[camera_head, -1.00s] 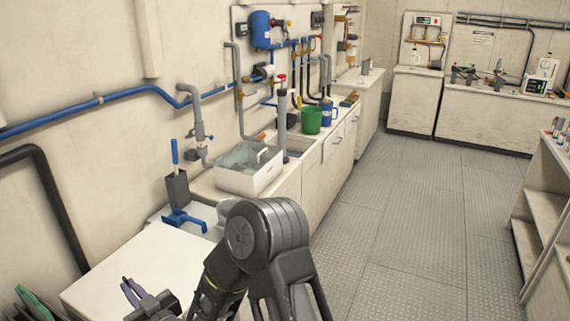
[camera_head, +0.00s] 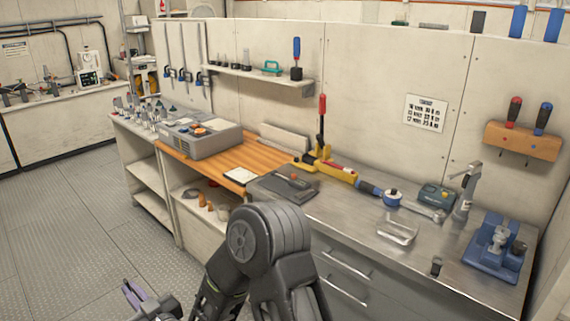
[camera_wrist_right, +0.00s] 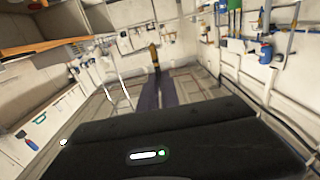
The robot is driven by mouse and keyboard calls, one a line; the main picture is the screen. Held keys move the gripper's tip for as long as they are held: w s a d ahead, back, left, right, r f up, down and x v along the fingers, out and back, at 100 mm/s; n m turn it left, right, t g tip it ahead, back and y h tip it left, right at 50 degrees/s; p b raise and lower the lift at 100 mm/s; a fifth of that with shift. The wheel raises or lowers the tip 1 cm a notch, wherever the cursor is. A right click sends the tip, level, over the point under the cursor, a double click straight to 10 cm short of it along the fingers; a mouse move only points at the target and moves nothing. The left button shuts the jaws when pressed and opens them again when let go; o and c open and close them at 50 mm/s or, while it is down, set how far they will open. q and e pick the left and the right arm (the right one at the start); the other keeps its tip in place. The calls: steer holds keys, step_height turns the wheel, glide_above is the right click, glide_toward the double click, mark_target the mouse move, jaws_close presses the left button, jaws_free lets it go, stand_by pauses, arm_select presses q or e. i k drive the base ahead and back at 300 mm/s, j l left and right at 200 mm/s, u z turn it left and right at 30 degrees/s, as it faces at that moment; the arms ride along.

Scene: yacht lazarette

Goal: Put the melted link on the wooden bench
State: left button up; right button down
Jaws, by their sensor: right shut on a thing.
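The wooden bench (camera_head: 257,152) has an orange-brown top and stands left of the steel counter in the head view. My right gripper (camera_head: 132,292) is low at the left, over the floor and apart from the bench. In the wrist view its purple fingers (camera_wrist_right: 156,92) are shut on a small yellow-brown piece (camera_wrist_right: 154,56), taken to be the melted link. The link cannot be made out in the head view. My left gripper is not in view.
A grey box-shaped device (camera_head: 200,138) covers the left part of the wooden top, and a small white-faced item (camera_head: 240,176) lies at its front edge. The steel counter (camera_head: 345,215) holds several tools. Some wooden top between is bare. The floor (camera_head: 75,215) at left is clear.

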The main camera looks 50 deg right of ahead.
mark_target(228, 164)
steer(key=z, duration=1.2)
steer(key=i+j, duration=0.75)
steer(key=i, duration=0.15)
steer(key=i+j, duration=0.7)
steer(key=i, duration=0.15)
steer(key=i+j, duration=0.75)
steer(key=i, duration=0.15)
